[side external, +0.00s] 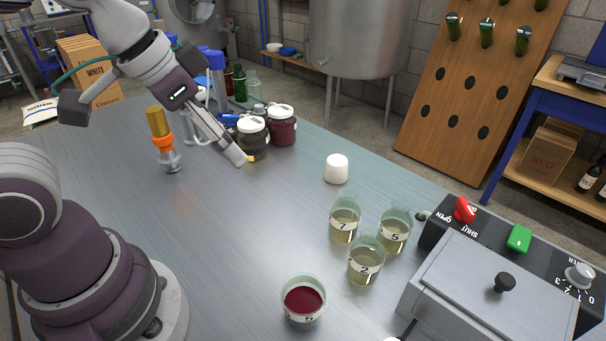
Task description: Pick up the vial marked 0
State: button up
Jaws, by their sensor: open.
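Several clear glass vials with white number labels stand on the table. Three hold pale liquid: the vial marked 7 (344,224), the vial marked 5 (395,233) and the vial marked 2 (366,264). A vial of red liquid (303,302) stands nearer the camera; its label looks like a 5. I cannot make out a vial marked 0 in this view. My gripper (247,160) is open, low over the far left part of the table, in front of a dark jar (254,140) and well apart from the vials. I see nothing held in it.
A white cap-like piece (336,169) stands between my gripper and the vials. A red-brown jar (281,128) and an orange-and-gold tool (161,140) stand at the back. A grey lidded box (490,290) and control panel (520,245) fill the right. The table's middle is clear.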

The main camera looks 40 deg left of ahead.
jog(key=d+f+m+g+h, duration=0.1)
jog(key=d+f+m, duration=0.3)
jog(key=d, duration=0.3)
jog(key=w+d+f+m+g+h, duration=0.1)
jog(key=d+f+m, duration=0.2)
jog(key=d+f, duration=0.2)
jog(key=d+f+m+g+h, duration=0.1)
jog(key=d+f+m, duration=0.3)
jog(key=d, duration=0.6)
jog(key=shift+w+f+m+g, duration=0.3)
jog(key=shift+w+f+g, duration=0.1)
jog(key=shift+f, duration=0.05)
jog(key=x, duration=0.6)
jog(key=shift+s+d, duration=0.2)
jog(key=shift+d, duration=0.05)
jog(key=shift+h, duration=0.3)
grip_shut()
